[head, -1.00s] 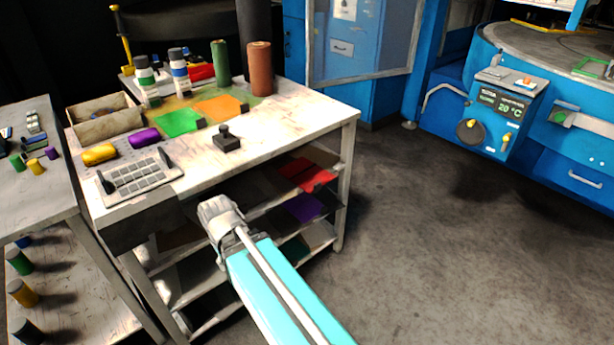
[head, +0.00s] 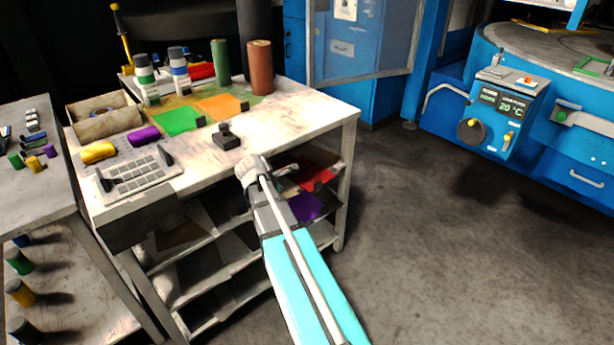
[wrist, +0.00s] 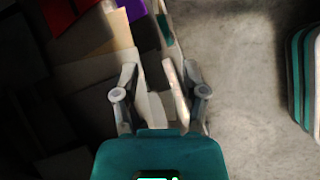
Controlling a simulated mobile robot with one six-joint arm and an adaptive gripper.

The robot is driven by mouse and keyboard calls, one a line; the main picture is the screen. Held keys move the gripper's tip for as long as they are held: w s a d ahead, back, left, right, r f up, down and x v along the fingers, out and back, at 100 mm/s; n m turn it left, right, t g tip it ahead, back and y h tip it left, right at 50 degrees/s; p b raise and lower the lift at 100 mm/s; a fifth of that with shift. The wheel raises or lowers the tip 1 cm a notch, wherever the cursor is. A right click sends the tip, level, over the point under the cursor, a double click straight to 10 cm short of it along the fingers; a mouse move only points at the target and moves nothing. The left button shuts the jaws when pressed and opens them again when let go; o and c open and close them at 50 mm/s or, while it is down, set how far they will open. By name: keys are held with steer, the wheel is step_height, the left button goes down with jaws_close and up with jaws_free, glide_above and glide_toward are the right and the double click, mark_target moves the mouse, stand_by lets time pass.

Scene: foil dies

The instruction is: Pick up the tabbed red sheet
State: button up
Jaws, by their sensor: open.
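In the head view, a red sheet (head: 317,174) lies on the upper shelf under the worktable, at its right end, partly hidden behind my gripper. A small dark mark at its front edge may be its tab. Red (wrist: 85,6) also shows at the top left of the wrist view, cut off by the frame edge. My gripper (wrist: 160,68) is open with nothing seen between its fingers. In the head view, my gripper (head: 287,172) is at the table's front side, just left of the red sheet. I cannot tell whether they touch.
A purple sheet (head: 306,207) lies on the shelf below the red one. The floor (head: 430,230) to the right is clear.

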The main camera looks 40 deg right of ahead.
mark_target(315, 184)
steer(key=w+d+r+n+h, duration=0.2)
steer(key=d+n, duration=0.3)
steer(key=d, duration=0.4)
steer(key=shift+w, duration=0.2)
steer(key=shift+f, duration=0.1)
steer(key=b+x, duration=0.5)
steer(key=x, duration=0.2)
steer(key=shift+b+x, duration=0.75)
steer(key=shift+x, duration=0.05)
steer(key=shift+d, duration=0.1)
steer(key=b+x, duration=0.2)
steer(key=x, duration=0.1)
steer(key=shift+w+d+f+b, duration=0.15)
steer(key=shift+f+b, duration=0.1)
steer(key=shift+b, duration=0.15)
steer(key=shift+b+x, duration=0.5)
steer(key=shift+x, duration=0.25)
steer(key=shift+d, duration=0.1)
